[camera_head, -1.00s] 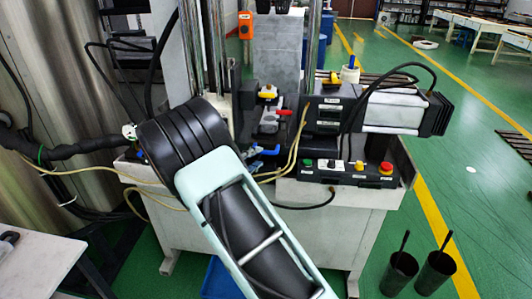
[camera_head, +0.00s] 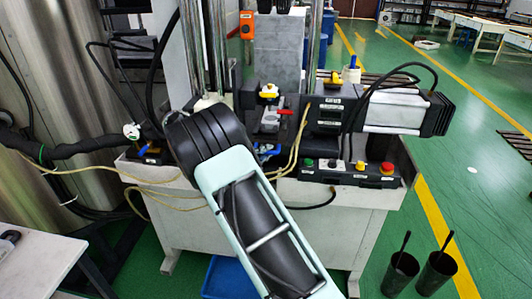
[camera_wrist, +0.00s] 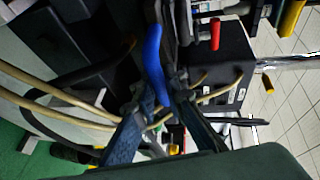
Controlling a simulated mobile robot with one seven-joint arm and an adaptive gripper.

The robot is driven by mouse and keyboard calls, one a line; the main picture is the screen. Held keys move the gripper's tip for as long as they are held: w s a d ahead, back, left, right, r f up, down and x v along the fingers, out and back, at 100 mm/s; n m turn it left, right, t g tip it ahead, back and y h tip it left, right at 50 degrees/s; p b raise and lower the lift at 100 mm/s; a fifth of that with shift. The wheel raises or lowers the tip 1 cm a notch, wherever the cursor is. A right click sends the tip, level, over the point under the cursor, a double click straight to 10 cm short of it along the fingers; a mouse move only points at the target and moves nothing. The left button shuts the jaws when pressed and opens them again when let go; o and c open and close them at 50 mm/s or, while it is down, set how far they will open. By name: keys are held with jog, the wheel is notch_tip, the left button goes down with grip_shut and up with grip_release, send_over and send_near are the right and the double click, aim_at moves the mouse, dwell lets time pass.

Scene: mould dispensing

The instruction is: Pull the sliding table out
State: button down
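A blue handle (camera_wrist: 155,60) shows in the wrist view, its lower end between the two fingers of my gripper (camera_wrist: 158,92). The fingers are spaced a little apart around this end, and I cannot tell whether they press on it. In the head view, a blue handle (camera_head: 266,150) shows at the front of the machine, partly behind my arm. My gripper is hidden there. The sliding table is not clearly distinguishable from the machine's dark and grey parts; a grey metal block (camera_head: 270,120) sits behind the blue handle.
Cream hoses (camera_wrist: 50,110) cross beside my fingers. A red lever (camera_wrist: 215,33) stands nearby. A button panel (camera_head: 345,170) is to the right of my arm. Two black cups (camera_head: 400,272) stand at the lower right. A white table (camera_head: 35,262) is at lower left.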

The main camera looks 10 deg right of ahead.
dwell(0.4)
jog(key=s+a+p, duration=0.3)
jog(key=s, duration=0.7)
jog(key=s+a+p, duration=0.3)
jog(key=s+a, duration=0.1)
jog(key=s, duration=0.7)
jog(key=s+a+p, duration=0.3)
jog(key=s, duration=0.8)
jog(key=shift+a, duration=0.2)
jog(key=c, duration=2)
grip_release()
jog(key=shift+w, duration=0.1)
jog(key=shift+o, duration=0.2)
jog(key=v, duration=1.2)
jog(key=shift+r, duration=0.15)
